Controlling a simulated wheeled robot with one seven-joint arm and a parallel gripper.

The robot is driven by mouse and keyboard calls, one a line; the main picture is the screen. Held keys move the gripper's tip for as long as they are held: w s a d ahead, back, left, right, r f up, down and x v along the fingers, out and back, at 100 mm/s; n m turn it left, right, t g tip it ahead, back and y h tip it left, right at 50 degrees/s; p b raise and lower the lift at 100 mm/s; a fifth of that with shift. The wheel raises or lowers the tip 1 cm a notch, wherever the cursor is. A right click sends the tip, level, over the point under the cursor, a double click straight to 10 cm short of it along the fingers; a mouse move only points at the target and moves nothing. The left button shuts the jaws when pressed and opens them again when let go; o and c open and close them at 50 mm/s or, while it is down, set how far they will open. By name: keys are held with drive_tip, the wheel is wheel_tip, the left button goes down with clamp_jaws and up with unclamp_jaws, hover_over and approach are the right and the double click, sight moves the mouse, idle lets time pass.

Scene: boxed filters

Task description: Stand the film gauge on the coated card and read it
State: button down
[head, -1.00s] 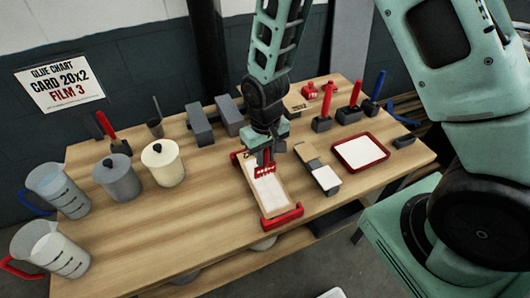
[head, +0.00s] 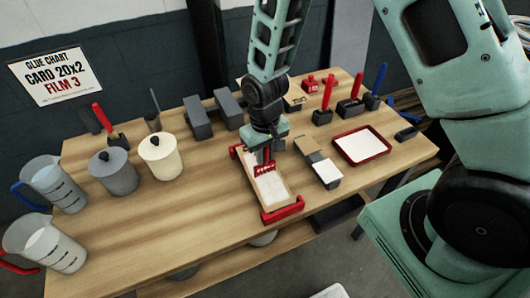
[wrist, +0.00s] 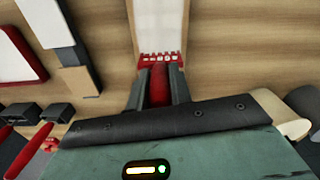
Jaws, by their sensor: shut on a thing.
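My gripper (head: 265,155) is shut on the red film gauge (head: 265,169), above the near-middle of the workbench. In the wrist view the gauge's red grip (wrist: 159,88) sits between the two dark fingers, and its toothed edge (wrist: 160,58) lies across the width of the coated card. The card (head: 271,189) has a white coated strip with brown margins and lies in a holder with red ends (head: 283,211). The gauge is over the card's far part. I cannot tell whether its teeth touch the coating.
A red-rimmed tray (head: 362,146) and a small white-topped block (head: 326,173) stand to the right. Lidded pots (head: 162,158) and clear jugs (head: 57,187) stand to the left. Grey boxes (head: 198,118) are behind. A wall chart (head: 56,76) reads "CARD 20x2, FILM 3".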

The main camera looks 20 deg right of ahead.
drive_tip(key=shift+f+b, duration=0.4)
drive_tip(key=shift+f, duration=0.2)
idle(1.2)
drive_tip(key=shift+r, duration=0.15)
drive_tip(key=shift+r+p, duration=2.8)
drive_tip(key=shift+r, duration=0.65)
